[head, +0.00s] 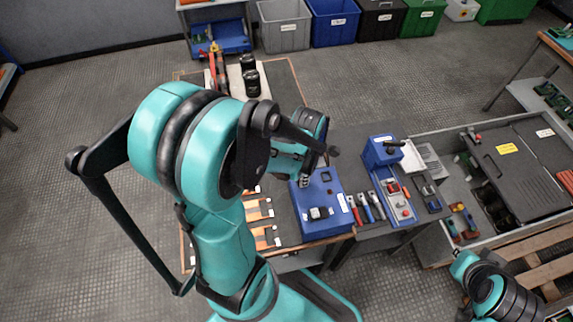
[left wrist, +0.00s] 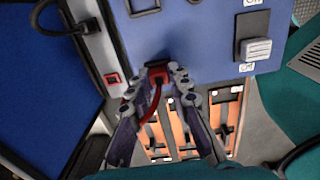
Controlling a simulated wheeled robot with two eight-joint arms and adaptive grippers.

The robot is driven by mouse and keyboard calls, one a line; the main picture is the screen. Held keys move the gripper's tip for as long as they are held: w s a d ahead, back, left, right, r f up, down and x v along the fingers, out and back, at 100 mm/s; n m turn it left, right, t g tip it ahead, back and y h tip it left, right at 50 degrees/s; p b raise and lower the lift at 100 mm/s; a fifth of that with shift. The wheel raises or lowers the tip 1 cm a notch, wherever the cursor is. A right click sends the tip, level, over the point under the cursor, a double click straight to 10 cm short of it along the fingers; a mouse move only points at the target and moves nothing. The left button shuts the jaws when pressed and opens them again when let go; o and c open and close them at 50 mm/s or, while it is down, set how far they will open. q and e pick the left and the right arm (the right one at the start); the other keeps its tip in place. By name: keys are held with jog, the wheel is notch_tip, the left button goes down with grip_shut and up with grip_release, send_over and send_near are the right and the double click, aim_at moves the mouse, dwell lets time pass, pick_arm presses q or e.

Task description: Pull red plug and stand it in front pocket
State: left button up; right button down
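The red plug (left wrist: 158,75) with its red cable is at the edge of the blue box in the left wrist view. My left gripper (left wrist: 160,82) has its fingertips on both sides of the plug and looks shut on it. The plug's tip is hidden, so I cannot tell how deep it sits. In the head view, my left gripper (head: 304,181) is at the left side of the blue box (head: 322,222), partly hidden by my arm. A small red-rimmed square (left wrist: 113,80) lies left of the plug. I cannot clearly identify the front pocket.
A grey switch (left wrist: 256,50) sits on the box, right of the plug. A black cable (left wrist: 65,28) is at the upper left. Orange-and-white parts (head: 262,222) lie left of the box. Several hand tools (head: 366,208) and a second blue unit (head: 384,152) stand to its right.

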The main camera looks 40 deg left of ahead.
pick_arm(q)
jog(key=o, duration=0.5)
jog(key=shift+s+d+f, duration=0.2)
jog(key=shift+s+f, duration=0.05)
jog(key=shift+f, duration=0.25)
jog(key=shift+w+a+f, duration=0.1)
jog(key=shift+w+a, duration=0.1)
jog(key=shift+w, duration=0.05)
jog(key=shift+r, duration=0.3)
notch_tip(320, 180, up, 12)
jog(key=shift+f, duration=0.15)
